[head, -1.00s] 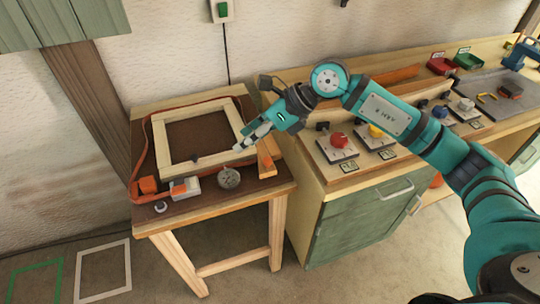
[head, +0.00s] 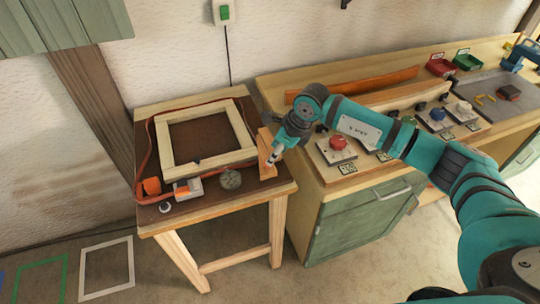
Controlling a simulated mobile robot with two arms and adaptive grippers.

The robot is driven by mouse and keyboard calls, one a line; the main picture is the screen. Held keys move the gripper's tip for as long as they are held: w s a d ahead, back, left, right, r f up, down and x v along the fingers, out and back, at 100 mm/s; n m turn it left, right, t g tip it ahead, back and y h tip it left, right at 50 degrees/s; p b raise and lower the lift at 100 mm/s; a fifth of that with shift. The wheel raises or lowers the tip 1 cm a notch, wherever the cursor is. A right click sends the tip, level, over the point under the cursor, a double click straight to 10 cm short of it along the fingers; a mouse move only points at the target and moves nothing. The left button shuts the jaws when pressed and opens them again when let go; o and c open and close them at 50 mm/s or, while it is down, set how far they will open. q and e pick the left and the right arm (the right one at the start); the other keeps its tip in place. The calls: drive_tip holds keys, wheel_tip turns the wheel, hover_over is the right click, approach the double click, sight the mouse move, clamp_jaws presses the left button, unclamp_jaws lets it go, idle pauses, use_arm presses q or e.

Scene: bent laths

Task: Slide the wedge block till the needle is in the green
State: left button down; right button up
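The likely wedge block is a narrow orange-brown wooden piece (head: 264,143) at the right edge of the small table, beside the wooden frame (head: 215,161). My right gripper (head: 271,160) points down at its right side; fingertips appear at or very near it. They are too small to tell whether they are open, or touch it. A round grey disc (head: 231,179), perhaps the gauge, lies in front of the frame; no needle or green zone can be made out. My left gripper is not in view.
A reddish strap (head: 146,150) runs around the frame, with an orange block (head: 151,186) and a white-and-orange piece (head: 187,189) at the front left. The workbench (head: 330,180) with a red knob (head: 338,142) stands close on the right.

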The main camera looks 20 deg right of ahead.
drive_tip(key=shift+p+x, duration=0.35)
drive_tip(key=shift+x, duration=2.05)
clamp_jaws()
